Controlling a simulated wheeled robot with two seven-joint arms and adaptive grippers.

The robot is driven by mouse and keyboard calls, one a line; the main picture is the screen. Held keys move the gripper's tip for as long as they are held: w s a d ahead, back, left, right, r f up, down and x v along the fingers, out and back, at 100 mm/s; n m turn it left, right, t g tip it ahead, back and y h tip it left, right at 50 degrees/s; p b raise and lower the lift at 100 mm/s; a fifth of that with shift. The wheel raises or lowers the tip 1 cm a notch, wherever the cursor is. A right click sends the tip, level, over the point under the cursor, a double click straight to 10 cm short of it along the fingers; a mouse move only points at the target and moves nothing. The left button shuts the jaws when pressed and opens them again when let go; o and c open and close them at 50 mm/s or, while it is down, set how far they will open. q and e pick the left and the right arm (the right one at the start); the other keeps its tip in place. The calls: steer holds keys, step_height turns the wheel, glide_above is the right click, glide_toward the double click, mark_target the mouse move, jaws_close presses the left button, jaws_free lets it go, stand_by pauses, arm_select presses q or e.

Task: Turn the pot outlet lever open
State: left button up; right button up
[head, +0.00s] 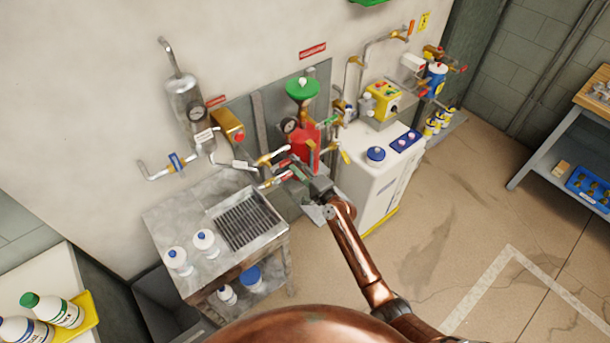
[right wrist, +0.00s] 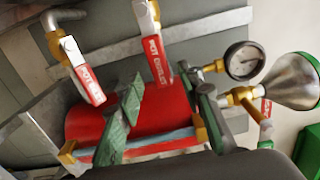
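The red pot (head: 304,148) stands against the wall panel below a green funnel, and its red body (right wrist: 88,122) fills the middle of the right wrist view. Two red levers with white ends show there. The lever at the right, labelled like POT OUTLET (right wrist: 157,62), hangs from its valve with its lower end between my right fingertips. The other red lever (right wrist: 86,80) is outside the fingers, to the left. My right gripper (right wrist: 170,88) is open, one green finger on each side; contact cannot be told. It also shows at the pot in the head view (head: 294,172). My left gripper is not in view.
A pressure gauge (right wrist: 243,60) and the funnel (right wrist: 288,82) are close to the right finger. A steel bench with a grate (head: 245,221) stands left of my arm. A white cabinet (head: 374,174) stands to the right.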

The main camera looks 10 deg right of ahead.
steer(key=v, duration=0.8)
steer(key=shift+s+d, duration=0.15)
steer(key=shift+s, duration=0.25)
steer(key=s+d+f+n+g+h, duration=0.1)
steer(key=s+d+f, duration=0.1)
steer(key=f, duration=0.6)
steer(key=s+d+f+g+h, duration=0.1)
steer(key=s+d+f+h, duration=0.15)
steer(key=f, duration=0.55)
steer(key=s+d+f+n+g+h, duration=0.1)
steer(key=s+d+f, duration=0.15)
steer(key=f, duration=0.45)
steer(key=s+d+f+n+g+h, duration=0.1)
steer(key=s+d+f+n+g, duration=0.15)
steer(key=s+f, duration=0.55)
steer(key=s+d+f+n+g+h, duration=0.1)
steer(key=s+d+f, duration=0.4)
steer(key=f, duration=0.6)
steer(key=s+d+f+n+g+h, duration=0.1)
steer(key=s+f, duration=0.5)
steer(key=s, duration=0.9)
steer(key=s+d+f+n+g, duration=0.3)
steer(key=s+f, duration=0.3)
steer(key=s, duration=1)
steer(key=s+d+f+n+g+h, duration=0.1)
steer(key=s+d+f+n+g, duration=0.2)
steer(key=s+f, duration=0.4)
steer(key=s+n+g, duration=0.1)
steer(key=s, duration=0.8)
steer(key=shift+h, duration=0.35)
